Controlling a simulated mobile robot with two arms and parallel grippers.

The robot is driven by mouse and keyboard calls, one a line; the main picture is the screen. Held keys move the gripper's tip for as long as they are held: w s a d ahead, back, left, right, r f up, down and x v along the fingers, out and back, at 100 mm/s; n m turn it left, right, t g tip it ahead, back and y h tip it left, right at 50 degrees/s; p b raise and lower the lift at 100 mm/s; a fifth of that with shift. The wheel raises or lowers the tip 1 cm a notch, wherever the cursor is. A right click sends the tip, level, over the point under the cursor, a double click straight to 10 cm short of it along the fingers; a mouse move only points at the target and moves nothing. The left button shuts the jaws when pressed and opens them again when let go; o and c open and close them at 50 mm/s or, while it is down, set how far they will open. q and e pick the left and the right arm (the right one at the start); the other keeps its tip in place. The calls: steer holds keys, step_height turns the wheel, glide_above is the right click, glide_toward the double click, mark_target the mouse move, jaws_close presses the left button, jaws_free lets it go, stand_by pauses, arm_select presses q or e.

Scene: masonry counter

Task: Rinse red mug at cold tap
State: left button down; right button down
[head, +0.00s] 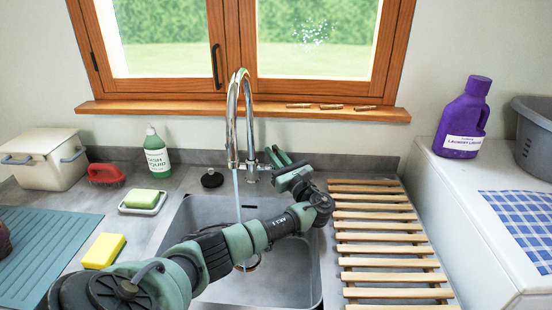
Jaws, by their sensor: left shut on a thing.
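The chrome tap (233,110) arches over the grey sink (312,265), and a thin stream of water (236,190) falls from its spout. My left arm reaches across the sink from the lower left. My left gripper (279,164) is at the right side of the tap's base, shut on what looks like the tap's handle; its fingers partly hide it. A small round dark-rimmed thing (248,265) shows in the sink below my arm, mostly hidden; I cannot tell whether it is the drain or a mug. No clearly red mug shows. My right gripper is not in view.
A slatted wooden rack (385,225) lies right of the sink. Left are a soap dish (143,207), green bottle (156,155), red brush (106,174), yellow sponge (103,250) and teal mat (45,240) with a dark thing (4,238) cut off at the edge.

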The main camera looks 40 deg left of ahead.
arm_select(q)
steer(key=shift+a, duration=0.1)
steer(key=shift+w, duration=0.1)
steer(key=c, duration=1.5)
jaws_free()
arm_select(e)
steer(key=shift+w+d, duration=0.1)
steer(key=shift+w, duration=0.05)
